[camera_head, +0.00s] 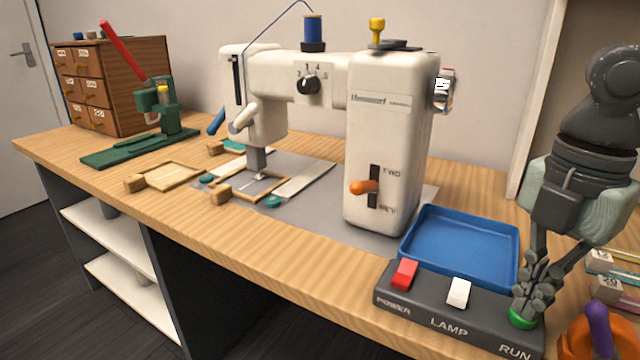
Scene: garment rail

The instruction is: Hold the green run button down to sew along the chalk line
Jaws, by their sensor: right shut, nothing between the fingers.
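The green run button (521,319) sits at the right end of a dark switch box (450,322), above the RUN label. My right gripper (528,299) is shut and empty, pointing down with its fingertips at the button; they appear to touch it and hide part of its top. The white sewing machine (385,140) stands behind the box. A wooden frame with cloth (250,186) lies under its needle area. A chalk line is too small to make out clearly. My left gripper is not in view.
The box also has a red POWER switch (404,274) and a white LAMP switch (458,292). A blue tray (462,246) lies behind it. An orange object with a purple handle (598,325) is close at right. A green press (150,125) stands far left.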

